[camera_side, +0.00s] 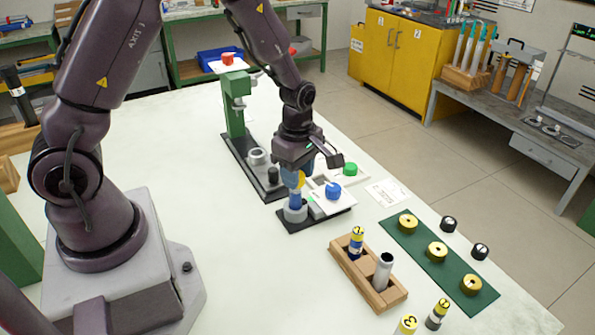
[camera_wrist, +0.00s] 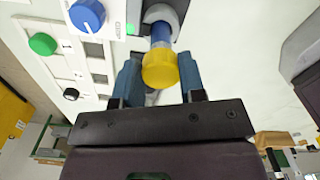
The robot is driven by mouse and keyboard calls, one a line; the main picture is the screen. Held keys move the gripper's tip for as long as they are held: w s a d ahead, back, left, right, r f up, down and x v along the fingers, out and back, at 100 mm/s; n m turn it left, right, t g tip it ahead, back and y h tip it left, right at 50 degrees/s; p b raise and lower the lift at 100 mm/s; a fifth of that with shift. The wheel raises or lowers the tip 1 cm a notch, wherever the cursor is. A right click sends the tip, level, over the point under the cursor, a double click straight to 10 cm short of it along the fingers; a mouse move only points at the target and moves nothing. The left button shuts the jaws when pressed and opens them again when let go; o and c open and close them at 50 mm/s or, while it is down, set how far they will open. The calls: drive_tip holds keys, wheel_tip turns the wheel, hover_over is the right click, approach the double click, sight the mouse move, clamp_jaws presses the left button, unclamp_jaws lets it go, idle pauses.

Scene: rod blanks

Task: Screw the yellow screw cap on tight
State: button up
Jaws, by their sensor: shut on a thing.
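The yellow screw cap (camera_wrist: 160,70) sits at the end of a blue threaded-looking body (camera_wrist: 160,34) in the wrist view. In the side view the cap (camera_side: 299,180) is partly hidden by my gripper. The blue body (camera_side: 295,202) stands upright in a grey round holder (camera_side: 294,214) on a black base. My gripper (camera_wrist: 160,76) points down, with one blue finger on each side of the cap, shut on it. The wrist view shows the grey holder (camera_wrist: 161,14) around the body's lower end. Whether the cap is fully seated I cannot tell.
Beside the holder is a white panel with a blue knob (camera_side: 333,191) and a green button (camera_side: 350,169). A green press (camera_side: 235,115) stands behind. A wooden rack (camera_side: 374,281) holds two rods. A green mat (camera_side: 460,282) carries yellow ring pieces.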

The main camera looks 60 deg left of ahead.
drive_tip(key=shift+f, duration=0.75)
idle(1.2)
drive_tip(key=shift+f, duration=0.1)
drive_tip(key=shift+c, duration=0.7)
drive_tip(key=o, duration=1.4)
drive_tip(key=shift+r, duration=0.2)
drive_tip(key=shift+r, duration=3.9)
